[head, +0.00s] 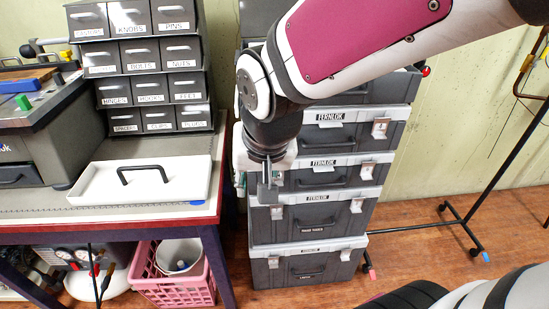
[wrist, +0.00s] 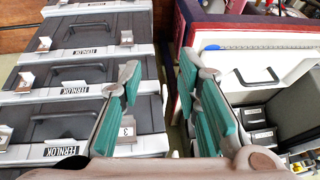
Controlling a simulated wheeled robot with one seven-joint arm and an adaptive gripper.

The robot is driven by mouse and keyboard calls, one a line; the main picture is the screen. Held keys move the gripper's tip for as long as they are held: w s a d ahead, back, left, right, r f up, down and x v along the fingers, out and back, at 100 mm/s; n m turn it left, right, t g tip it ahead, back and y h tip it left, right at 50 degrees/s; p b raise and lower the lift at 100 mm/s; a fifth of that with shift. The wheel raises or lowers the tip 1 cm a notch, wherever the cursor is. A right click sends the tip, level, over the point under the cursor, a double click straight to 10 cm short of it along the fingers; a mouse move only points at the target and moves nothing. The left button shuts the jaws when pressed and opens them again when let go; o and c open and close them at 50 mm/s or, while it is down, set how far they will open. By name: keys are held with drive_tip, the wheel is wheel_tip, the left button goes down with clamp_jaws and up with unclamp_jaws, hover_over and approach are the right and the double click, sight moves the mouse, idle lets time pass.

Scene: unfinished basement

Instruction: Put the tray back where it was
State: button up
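A shallow white tray (head: 95,187) with a dark bar handle (head: 143,174) lies flat on the workbench (head: 45,212), in front of the small labelled drawers. It also shows at the right of the wrist view, where the white tray (wrist: 290,62) has its handle (wrist: 256,78) visible. My gripper (head: 267,196) points down to the right of the bench, in front of the stacked toolboxes and apart from the tray. In the wrist view my gripper (wrist: 160,82) has its green-padded fingers spread, with nothing between them.
A tall stack of grey Fernlok toolboxes (head: 304,247) stands right of the bench. The drawer unit (head: 153,75) is at the bench's back. A pink crate (head: 172,284) sits under the bench. A wheeled stand (head: 500,140) is at right. Some floor between stack and stand is clear.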

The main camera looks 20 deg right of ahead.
drive_tip(key=s+d+r+n+g, duration=0.1)
drive_tip(key=s+d+r+n, duration=0.1)
drive_tip(key=s, duration=0.7)
drive_tip(key=s+d+r+n+g, duration=0.1)
drive_tip(key=s+d+r+g, duration=0.1)
drive_tip(key=s, duration=0.7)
drive_tip(key=shift+s+d+r+n, duration=0.25)
drive_tip(key=shift+s+d+n, duration=0.05)
drive_tip(key=shift+d+n, duration=0.1)
wheel_tip(320, 180, up, 16)
drive_tip(key=t+p, duration=0.2)
drive_tip(key=p, duration=1.2)
drive_tip(key=shift+t, duration=0.3)
drive_tip(key=shift+r, duration=0.1)
